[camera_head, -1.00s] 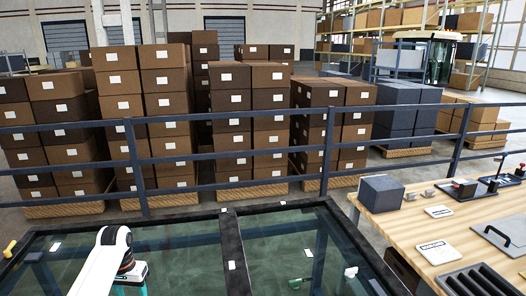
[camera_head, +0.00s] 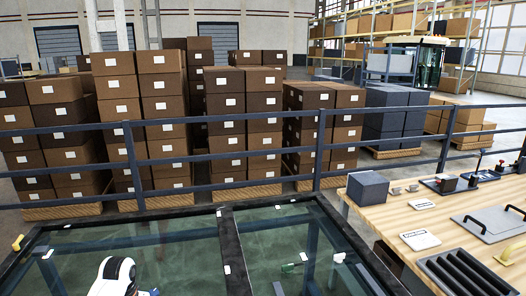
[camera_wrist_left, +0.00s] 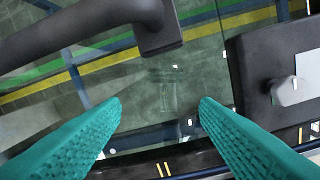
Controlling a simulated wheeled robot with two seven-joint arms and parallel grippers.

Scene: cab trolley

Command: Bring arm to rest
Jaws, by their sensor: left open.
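My left arm shows as a white and black link at the bottom left of the head view, over the glass-topped frame (camera_head: 225,252). My left gripper (camera_wrist_left: 160,102) shows in the left wrist view as two teal ribbed fingers spread wide apart. It is open, with nothing between the fingers. Glass with a dark floor and yellow, green and blue stripes lies beyond the fingertips. The left fingers are out of the head view. My right arm and right gripper are not in view.
A wooden bench (camera_head: 370,220) stands at the right with a grey box (camera_head: 368,189), a white card (camera_head: 420,240) and a dark ribbed tray (camera_head: 458,275). A dark railing (camera_head: 229,153) crosses behind the glass. In the wrist view, a dark handle (camera_wrist_left: 159,36) is close above the fingers.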

